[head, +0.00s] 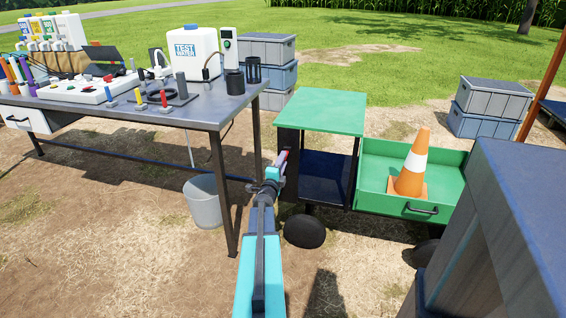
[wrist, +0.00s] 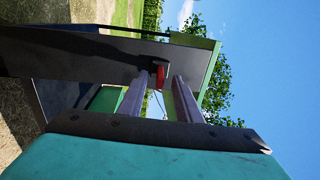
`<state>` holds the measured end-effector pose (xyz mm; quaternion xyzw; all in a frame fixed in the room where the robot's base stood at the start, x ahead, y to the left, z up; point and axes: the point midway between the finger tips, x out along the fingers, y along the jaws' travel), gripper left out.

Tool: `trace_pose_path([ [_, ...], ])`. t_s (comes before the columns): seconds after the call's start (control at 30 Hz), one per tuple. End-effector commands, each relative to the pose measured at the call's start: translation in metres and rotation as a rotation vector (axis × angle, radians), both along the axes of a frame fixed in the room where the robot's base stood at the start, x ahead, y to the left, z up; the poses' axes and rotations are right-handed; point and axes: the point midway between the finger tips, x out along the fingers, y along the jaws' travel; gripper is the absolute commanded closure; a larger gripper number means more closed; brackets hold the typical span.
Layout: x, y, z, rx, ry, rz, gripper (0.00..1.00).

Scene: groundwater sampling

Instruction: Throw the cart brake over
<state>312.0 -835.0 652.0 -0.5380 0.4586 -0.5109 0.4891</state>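The green cart (head: 320,112) stands right of the table, with a dark side panel facing my arm. The brake lever shows as a small red handle on that panel, in the wrist view (wrist: 160,76). My gripper (head: 281,172) is at the cart's left side, close to the panel. In the wrist view my gripper's two grey fingers (wrist: 161,84) are apart, with a gap on view between them. The red handle appears between the fingertips; I cannot tell whether either finger touches it. The lever's base is hard to make out.
A grey table (head: 215,112) with sampling gear stands at left. A grey bucket (head: 203,203) is on the ground beneath its near end. An orange cone (head: 412,168) sits in the cart's green bed. Lidded crates (head: 490,98) stand behind right. A large dark box fills the near right.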

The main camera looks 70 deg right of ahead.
Motion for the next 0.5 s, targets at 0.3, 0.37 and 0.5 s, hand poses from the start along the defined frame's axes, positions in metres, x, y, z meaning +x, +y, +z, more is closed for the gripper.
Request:
trace_pose_path([
  [0.3,-0.0001,0.0002,-0.0001,0.0,0.0,0.0,0.96],
  [0.37,-0.0001,0.0002,-0.0001,0.0,0.0,0.0,1.0],
  [0.5,-0.0002,0.0001,-0.0006,0.0,0.0,0.0,1.0],
])
